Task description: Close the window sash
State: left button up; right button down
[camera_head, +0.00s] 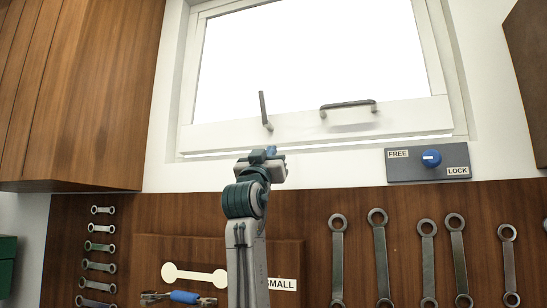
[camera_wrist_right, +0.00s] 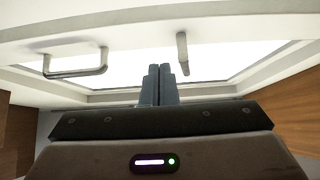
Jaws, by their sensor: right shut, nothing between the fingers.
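The white window sash (camera_head: 225,134) fills the upper middle of the head view, and its rail also shows at the top of the right wrist view (camera_wrist_right: 140,25). A thin bright line runs along its lower edge, like a narrow gap. On its rail are a dark bar handle (camera_head: 348,104) and, to the left, an upright grey lever (camera_head: 264,110). My right gripper (camera_head: 268,153) is just below the rail, under the lever; its fingers (camera_wrist_right: 158,83) are shut and empty. I cannot tell whether it touches the sash. My left gripper is out of view.
A grey plate (camera_head: 400,172) marked FREE and LOCK with a blue knob (camera_head: 431,158) is at the right below the window. A wooden cabinet (camera_head: 90,100) flanks the left. Wrenches (camera_head: 380,250) hang on the wooden board below. A blue-gripped tool (camera_head: 185,297) shows at the bottom.

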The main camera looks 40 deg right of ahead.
jog(key=c, duration=2.1)
grip_release()
jog(key=a, duration=0.1)
jog(key=s+a, duration=0.1)
jog(key=shift+s+a+f+t+b, duration=0.1)
jog(key=shift+a+f+t+b, duration=0.2)
jog(key=shift+a+f, duration=0.05)
jog(key=o, duration=0.7)
jog(key=shift+s+d+r+g, duration=0.2)
jog(key=shift+s+r+g, duration=0.2)
jog(key=shift+s+g, duration=0.1)
jog(key=shift+o, duration=0.2)
jog(key=n+g+p, duration=0.2)
jog(key=n+g, duration=0.8)
jog(key=g, duration=0.1)
send_near(345, 106)
jog(key=p+x, duration=0.6)
jog(key=x, duration=0.5)
jog(key=shift+r, duration=0.1)
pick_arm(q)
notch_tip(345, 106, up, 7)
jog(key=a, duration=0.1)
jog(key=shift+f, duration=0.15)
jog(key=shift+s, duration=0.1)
pick_arm(e)
jog(key=shift+a, duration=0.1)
grip_shut()
